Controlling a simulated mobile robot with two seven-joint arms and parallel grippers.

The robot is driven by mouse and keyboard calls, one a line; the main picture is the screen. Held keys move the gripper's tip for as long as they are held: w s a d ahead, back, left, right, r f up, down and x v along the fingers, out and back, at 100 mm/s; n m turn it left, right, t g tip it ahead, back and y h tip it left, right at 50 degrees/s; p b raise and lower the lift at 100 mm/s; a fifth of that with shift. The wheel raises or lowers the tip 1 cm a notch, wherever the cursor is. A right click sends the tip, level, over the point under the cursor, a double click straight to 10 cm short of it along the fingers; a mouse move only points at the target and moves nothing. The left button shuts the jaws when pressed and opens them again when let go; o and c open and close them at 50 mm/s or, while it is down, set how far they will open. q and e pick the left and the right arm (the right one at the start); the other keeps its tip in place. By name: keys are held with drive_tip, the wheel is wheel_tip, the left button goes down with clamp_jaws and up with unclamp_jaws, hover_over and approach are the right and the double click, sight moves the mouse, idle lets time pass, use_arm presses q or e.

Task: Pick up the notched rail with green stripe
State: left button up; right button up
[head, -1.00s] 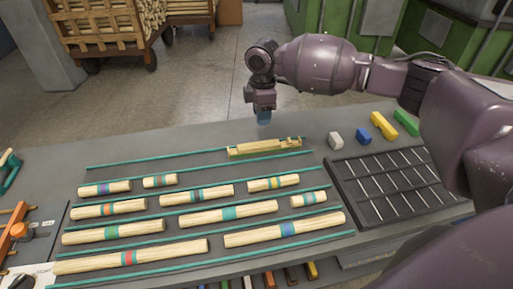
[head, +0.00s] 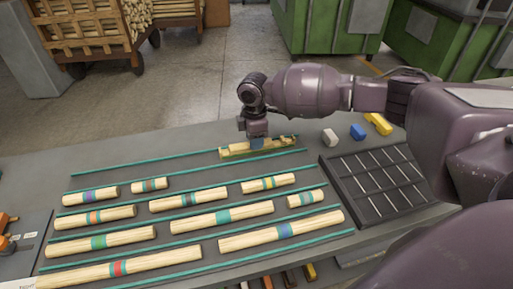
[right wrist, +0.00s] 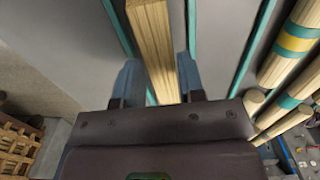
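The notched rail with green stripe (head: 235,152) is a pale wooden bar lying at the back of the table, near the rearmost teal strip. My right gripper (head: 257,143) points down over its middle and hides part of it. In the right wrist view the rail (right wrist: 153,45) runs between the two blue fingers of the gripper (right wrist: 157,80). The fingers are apart, one on each side of the rail, and I cannot tell whether either touches it. My left gripper is not in view.
Several round wooden pieces with coloured bands, such as a teal-banded one (head: 222,216), lie in rows between teal strips. A dark divided tray (head: 376,186) is at the right. White (head: 329,137), blue (head: 358,132) and yellow (head: 378,124) blocks lie behind it.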

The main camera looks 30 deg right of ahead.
wheel_tip(320, 180, down, 3)
drive_tip(key=shift+r, duration=0.15)
drive_tip(key=shift+r, duration=0.1)
drive_tip(key=c, duration=0.6)
drive_tip(key=shift+r, duration=0.1)
